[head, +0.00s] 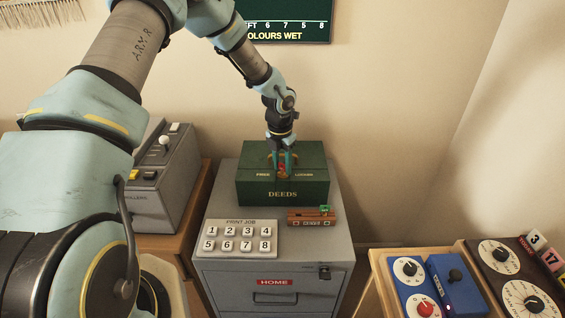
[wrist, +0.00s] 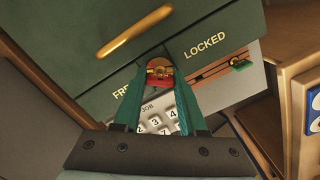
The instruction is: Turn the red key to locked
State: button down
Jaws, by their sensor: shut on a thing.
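The dark green box marked DEEDS (head: 283,194) sits on top of the grey cabinet. Its key plate area carries the word FREE at left and LOCKED at right. The red key (wrist: 161,80) is at the lock between these two words, with brass-coloured metal around it. My gripper (wrist: 159,70) is shut on the red key, one green finger on each side. In the head view my gripper (head: 283,165) comes down onto the box from above and partly hides the key. I cannot tell clearly which word the key points to.
On the cabinet (head: 215,178), a numbered PRINT JOB button panel (head: 238,252) and a small brown device with a green part (head: 311,217) lie in front of the box. A grey machine (head: 165,185) stands left. Control boxes (head: 455,285) stand lower right. A gold handle (wrist: 134,31) is near my fingers.

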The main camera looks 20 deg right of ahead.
jog(key=shift+a+r+m+p, duration=0.1)
jog(key=shift+m+p, duration=0.4)
jog(key=shift+p, duration=0.15)
jog(key=shift+f+m, duration=0.3)
jog(key=shift+m, duration=0.6)
jog(key=shift+r+m, duration=0.15)
jog(key=shift+m, duration=0.25)
jog(key=shift+c, duration=1.9)
grip_release()
jog(key=shift+r, duration=0.1)
